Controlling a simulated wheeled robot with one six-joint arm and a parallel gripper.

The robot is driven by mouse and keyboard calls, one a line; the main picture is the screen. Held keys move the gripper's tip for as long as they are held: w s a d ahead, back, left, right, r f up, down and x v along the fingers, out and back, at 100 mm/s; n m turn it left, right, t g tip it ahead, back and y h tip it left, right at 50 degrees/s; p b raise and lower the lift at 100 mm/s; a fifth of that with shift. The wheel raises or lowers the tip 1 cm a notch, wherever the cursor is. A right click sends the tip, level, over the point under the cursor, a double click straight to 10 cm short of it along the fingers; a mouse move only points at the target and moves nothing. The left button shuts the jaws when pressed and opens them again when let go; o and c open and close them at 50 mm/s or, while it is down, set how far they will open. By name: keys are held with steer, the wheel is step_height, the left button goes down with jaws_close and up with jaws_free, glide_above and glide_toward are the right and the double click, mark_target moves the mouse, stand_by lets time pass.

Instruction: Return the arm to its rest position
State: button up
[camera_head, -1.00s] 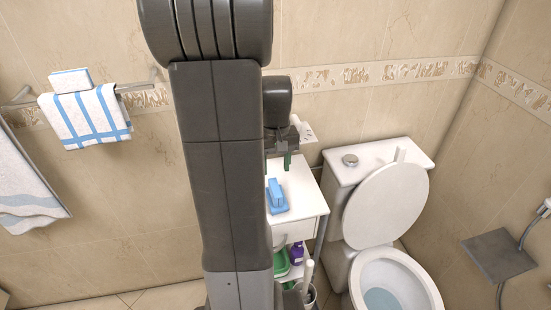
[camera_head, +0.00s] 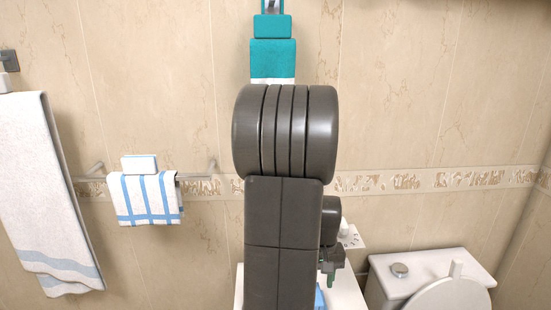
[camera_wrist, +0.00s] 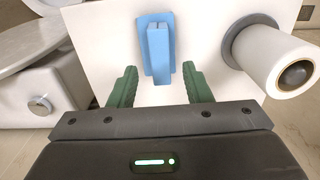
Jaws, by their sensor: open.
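In the head view my gripper (camera_head: 328,280) is small and partly hidden behind my dark arm, which stands upright in the middle of the picture. Only a sliver of the blue object (camera_head: 319,298) shows there.
A white roll on a holder (camera_wrist: 275,58) stands right of my gripper in the wrist view. The toilet (camera_head: 430,280) is right of the cabinet. Striped towels (camera_head: 146,198) hang on the wall at left. A teal item (camera_head: 273,58) is above my arm.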

step_height(320, 180, down, 7)
steer(key=shift+f, duration=0.1)
steer(key=shift+w+r, duration=0.1)
steer(key=shift+r, duration=1)
steer(key=shift+f, duration=0.1)
